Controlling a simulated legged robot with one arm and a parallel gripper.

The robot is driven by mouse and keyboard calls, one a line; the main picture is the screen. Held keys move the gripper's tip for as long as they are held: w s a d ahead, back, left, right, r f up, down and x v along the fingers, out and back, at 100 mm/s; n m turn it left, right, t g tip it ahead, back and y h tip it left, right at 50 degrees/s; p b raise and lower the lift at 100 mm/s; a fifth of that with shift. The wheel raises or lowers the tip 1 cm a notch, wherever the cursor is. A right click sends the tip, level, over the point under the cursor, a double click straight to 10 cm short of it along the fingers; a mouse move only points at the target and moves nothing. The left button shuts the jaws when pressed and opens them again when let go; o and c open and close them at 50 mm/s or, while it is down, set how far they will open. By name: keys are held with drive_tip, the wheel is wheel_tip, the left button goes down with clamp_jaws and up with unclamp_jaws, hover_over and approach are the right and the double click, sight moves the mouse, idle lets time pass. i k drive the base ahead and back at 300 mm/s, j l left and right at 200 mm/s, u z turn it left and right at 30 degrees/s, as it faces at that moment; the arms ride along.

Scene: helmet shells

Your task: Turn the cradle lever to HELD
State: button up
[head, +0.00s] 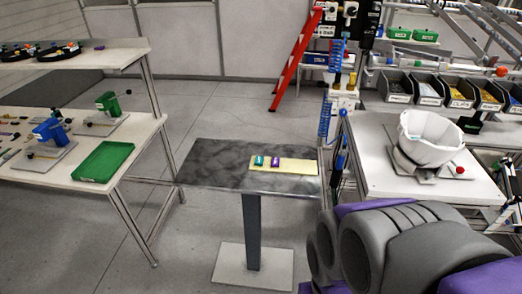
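A white helmet shell (428,138) sits on a grey cradle base on the white bench (376,160) at the right. A red ball knob (460,170) shows at the cradle's front right, low beside the shell. It looks like the lever's end, but the lever itself is small and partly hidden by the shell. No HELD marking can be read. My grey and purple arm fills the lower right, in front of the bench. My gripper cannot be made out.
Bins (430,90) line the back of the right bench. A pedestal table (215,165) with a yellow board (300,167) stands in the middle. A left bench holds a green tray (103,161) and green and blue fixtures. A red ladder (297,58) stands behind.

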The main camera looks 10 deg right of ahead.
sight(459, 170)
drive_tip(key=z, duration=1.55)
drive_tip(key=i+j+z, duration=0.2)
drive_tip(key=j+z, duration=0.15)
drive_tip(key=j, duration=0.25)
drive_tip(key=i+j+z, duration=0.2)
drive_tip(key=j, duration=0.15)
drive_tip(key=j+z, duration=0.2)
drive_tip(key=j, duration=0.15)
drive_tip(key=i, duration=0.05)
